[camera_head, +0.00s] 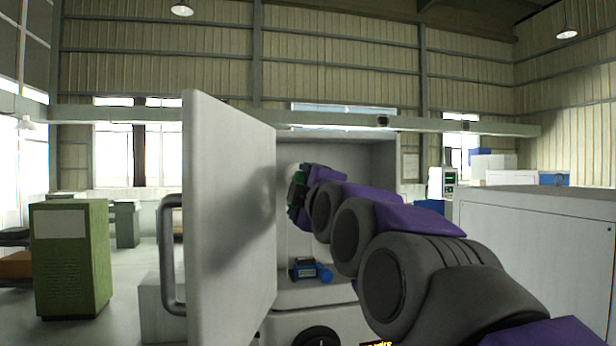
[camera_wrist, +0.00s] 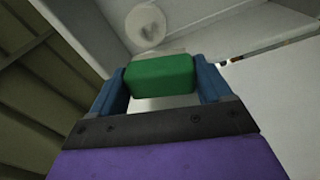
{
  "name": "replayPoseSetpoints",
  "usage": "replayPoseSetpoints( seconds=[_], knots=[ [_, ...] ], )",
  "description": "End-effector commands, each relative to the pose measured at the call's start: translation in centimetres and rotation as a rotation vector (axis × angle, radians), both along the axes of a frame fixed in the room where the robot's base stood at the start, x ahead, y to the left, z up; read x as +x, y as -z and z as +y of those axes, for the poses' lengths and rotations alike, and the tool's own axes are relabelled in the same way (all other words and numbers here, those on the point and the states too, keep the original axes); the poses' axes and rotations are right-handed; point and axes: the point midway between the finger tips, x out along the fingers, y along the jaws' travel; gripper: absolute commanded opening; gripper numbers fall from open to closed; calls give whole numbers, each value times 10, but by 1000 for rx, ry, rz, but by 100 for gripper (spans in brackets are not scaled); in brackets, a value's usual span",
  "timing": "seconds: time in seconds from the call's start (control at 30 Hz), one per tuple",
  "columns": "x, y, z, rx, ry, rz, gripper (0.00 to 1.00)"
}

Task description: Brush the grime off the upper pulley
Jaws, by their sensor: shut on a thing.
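My gripper (camera_wrist: 161,74) has two blue fingers shut on a green block, the handle of a brush (camera_wrist: 160,80). In the wrist view a pale, round pulley (camera_wrist: 146,26) shows above the brush, on a light wall. A pale strip at the brush's far edge looks like bristles, near the pulley's lower rim; I cannot tell whether they touch. In the head view my gripper (camera_head: 299,200) is inside the open white machine cabinet (camera_head: 350,150), with a bit of the green brush showing. My arm hides much of the interior there. Grime on the pulley is too small to tell.
The cabinet's white door (camera_head: 230,210) stands open to the left of my arm, with a grey handle (camera_head: 170,255). A small blue and dark box (camera_head: 304,268) and a blue round item (camera_head: 325,273) rest below my gripper. A green cabinet (camera_head: 70,260) stands far left.

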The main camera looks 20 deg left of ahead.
Motion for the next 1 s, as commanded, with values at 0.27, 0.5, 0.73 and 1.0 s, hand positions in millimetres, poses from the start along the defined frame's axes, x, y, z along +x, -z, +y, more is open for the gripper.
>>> replayPoseSetpoints(
  seconds=[0.27, 0.5, 0.73, 1.0],
  knots=[
    [-8, -15, 3, -2, -17, 2, 31],
    [8, -17, 8, 0, -16, 0, 31],
    [28, -17, 21, 1, -16, 2, 31],
    [41, -15, 32, -2, -16, 1, 31]
  ],
)
